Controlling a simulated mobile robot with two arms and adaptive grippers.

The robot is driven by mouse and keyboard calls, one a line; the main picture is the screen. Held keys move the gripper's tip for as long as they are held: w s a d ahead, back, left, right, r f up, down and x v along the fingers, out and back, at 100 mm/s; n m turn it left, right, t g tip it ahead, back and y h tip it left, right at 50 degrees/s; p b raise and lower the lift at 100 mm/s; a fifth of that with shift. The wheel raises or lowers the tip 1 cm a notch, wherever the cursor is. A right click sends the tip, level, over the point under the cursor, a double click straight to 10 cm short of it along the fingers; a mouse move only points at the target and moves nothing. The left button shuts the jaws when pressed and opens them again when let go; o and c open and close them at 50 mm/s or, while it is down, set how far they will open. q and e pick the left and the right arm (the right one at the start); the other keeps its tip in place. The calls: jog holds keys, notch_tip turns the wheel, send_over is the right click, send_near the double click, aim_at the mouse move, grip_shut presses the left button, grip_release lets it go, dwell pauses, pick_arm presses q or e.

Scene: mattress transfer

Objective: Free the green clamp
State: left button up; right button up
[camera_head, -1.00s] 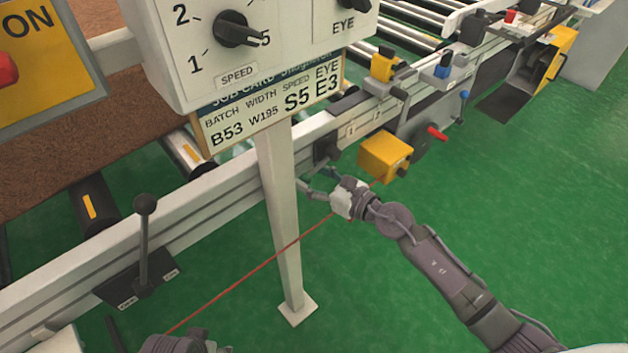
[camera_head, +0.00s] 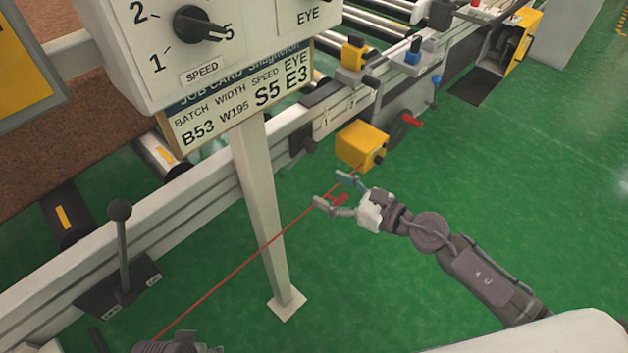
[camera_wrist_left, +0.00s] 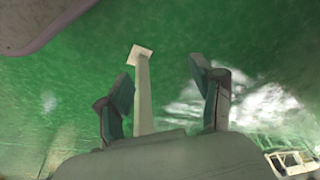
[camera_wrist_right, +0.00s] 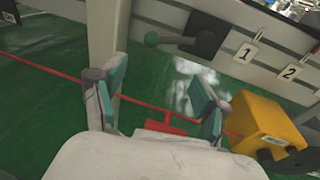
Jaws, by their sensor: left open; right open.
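My right gripper (camera_head: 332,188) is open in front of the rail, apart from the clamp. Its fingers also show in the right wrist view (camera_wrist_right: 156,92). A red cord with a red tag (camera_wrist_right: 165,124) passes by the fingers; neither is gripped. My left gripper (camera_wrist_left: 162,90) is open and empty above the floor.
A yellow box (camera_head: 361,145) hangs on the rail beside my right gripper. Open green floor lies to the right.

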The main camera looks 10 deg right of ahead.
jog(key=shift+s+d+r, duration=0.15)
jog(key=shift+s+d, duration=0.3)
